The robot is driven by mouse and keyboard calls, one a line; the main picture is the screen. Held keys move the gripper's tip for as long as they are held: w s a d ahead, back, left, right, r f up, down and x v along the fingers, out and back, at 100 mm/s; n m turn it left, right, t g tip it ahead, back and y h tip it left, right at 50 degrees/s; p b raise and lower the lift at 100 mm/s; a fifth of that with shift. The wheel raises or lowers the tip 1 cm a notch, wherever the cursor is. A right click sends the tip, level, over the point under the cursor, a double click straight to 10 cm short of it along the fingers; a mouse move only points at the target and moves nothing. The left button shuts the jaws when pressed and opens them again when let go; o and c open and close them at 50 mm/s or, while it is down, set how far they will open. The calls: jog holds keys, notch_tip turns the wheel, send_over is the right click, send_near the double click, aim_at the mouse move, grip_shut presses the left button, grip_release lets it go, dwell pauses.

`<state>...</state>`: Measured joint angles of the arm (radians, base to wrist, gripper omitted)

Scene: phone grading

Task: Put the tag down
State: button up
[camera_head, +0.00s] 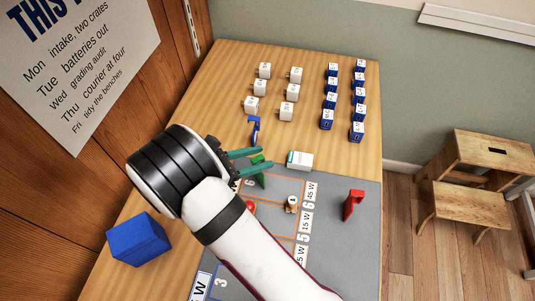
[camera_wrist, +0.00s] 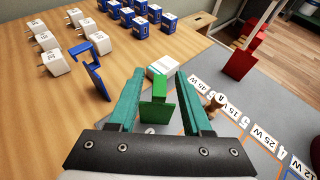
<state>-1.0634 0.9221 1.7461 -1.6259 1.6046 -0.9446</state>
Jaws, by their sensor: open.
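A green tag (camera_head: 259,179) stands upright near the back left edge of the grey mat (camera_head: 335,240). My gripper (camera_head: 266,158) is open over it. In the wrist view the green tag (camera_wrist: 155,107) stands between the two teal fingers (camera_wrist: 159,76), with a visible gap on each side. A blue tag (camera_head: 254,128) stands on the wooden table behind the gripper. A red tag (camera_head: 352,205) stands on the right part of the mat.
A small white box (camera_head: 300,161) lies just beyond the fingertips at the mat's back edge. White chargers (camera_head: 260,88) and blue boxes (camera_head: 331,86) stand in rows behind. A small tan piece (camera_head: 292,204) stands near the watt labels (camera_head: 306,220). A blue block (camera_head: 138,240) sits at left.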

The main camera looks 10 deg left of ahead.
jog(key=v, duration=0.9)
jog(key=s+d+r+m+g+y, duration=0.15)
jog(key=d+r+m+g, duration=0.3)
jog(key=d+m, duration=0.45)
jog(key=s+d+r+m+g+y, duration=0.1)
jog(key=s+d+r+m+g, duration=0.15)
jog(key=d+m+g, duration=0.65)
jog(key=s+d+r+m+t+y, duration=0.1)
jog(key=s+d+m+t+y, duration=0.2)
jog(key=s+m+y, duration=0.6)
jog(key=s+d+m, duration=0.2)
jog(key=s+m, duration=0.1)
jog(key=m, duration=0.2)
jog(key=shift+d+r+m+t, duration=0.3)
jog(key=shift+d+r+t, duration=0.05)
jog(key=shift+d+r, duration=0.05)
